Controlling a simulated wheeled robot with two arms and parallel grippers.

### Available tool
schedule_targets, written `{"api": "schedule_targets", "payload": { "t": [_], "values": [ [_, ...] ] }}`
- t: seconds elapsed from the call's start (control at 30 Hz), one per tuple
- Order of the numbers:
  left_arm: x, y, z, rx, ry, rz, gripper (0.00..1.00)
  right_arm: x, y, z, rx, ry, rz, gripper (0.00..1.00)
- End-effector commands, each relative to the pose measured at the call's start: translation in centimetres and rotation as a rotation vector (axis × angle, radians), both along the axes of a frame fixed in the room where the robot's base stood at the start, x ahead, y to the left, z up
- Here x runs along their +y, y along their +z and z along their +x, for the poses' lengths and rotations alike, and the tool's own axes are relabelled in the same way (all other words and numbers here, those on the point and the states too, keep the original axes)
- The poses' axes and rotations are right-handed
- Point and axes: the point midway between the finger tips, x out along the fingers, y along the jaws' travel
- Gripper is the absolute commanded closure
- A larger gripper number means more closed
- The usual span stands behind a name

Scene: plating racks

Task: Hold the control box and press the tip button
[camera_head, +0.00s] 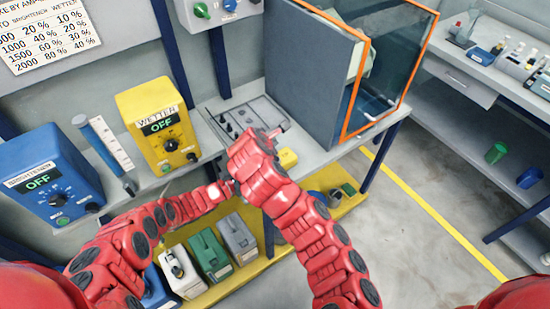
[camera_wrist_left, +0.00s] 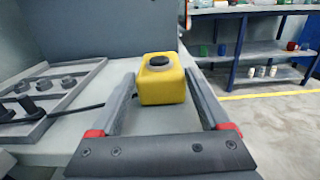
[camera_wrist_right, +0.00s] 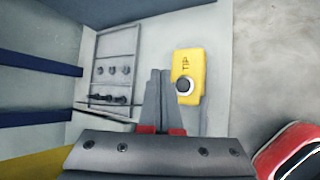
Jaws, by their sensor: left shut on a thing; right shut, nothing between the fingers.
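The control box is a small yellow box on the grey bench, partly behind my right arm in the head view (camera_head: 288,157). In the left wrist view (camera_wrist_left: 162,90) it sits between the fingers of my left gripper (camera_wrist_left: 162,84), which is shut on it. In the right wrist view the box (camera_wrist_right: 191,62) shows the word TIP and a dark round button (camera_wrist_right: 184,85) with a pale ring. My right gripper (camera_wrist_right: 159,72) is shut and empty, its tips just left of the button in that view; I cannot tell the height gap. In the head view my right arm hides the left fingertips.
A grey tray with dark knobs (camera_wrist_left: 42,100) lies beside the box, with a dark cable between. An orange-framed glass tank (camera_head: 385,75) stands behind on the bench. The yellow WETTER unit (camera_head: 155,115) and blue BRIGHTENER unit (camera_head: 45,178) stand left. Containers fill the shelf below.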

Motion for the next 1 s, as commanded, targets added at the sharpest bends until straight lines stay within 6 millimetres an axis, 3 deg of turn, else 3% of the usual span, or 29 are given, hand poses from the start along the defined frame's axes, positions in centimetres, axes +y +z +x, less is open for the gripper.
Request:
{"api": "schedule_targets", "payload": {
  "t": [0.2, 0.4, 1.0],
  "values": [
    [0.0, 0.0, 0.0, 0.0, 0.0, 0.0, 0.92, 0.0, -3.2, -0.1, 0.004, 0.001, -0.002, 1.0],
    [0.0, 0.0, 0.0, 0.0, 0.0, 0.0, 0.92, 0.0, -4.8, 0.0, 0.002, -0.001, 0.0, 1.0],
    [0.0, 0.0, 0.0, 0.0, 0.001, 0.0, 0.92, 0.0, -5.2, 0.0, -0.001, 0.001, 0.0, 1.0]
  ]
}}
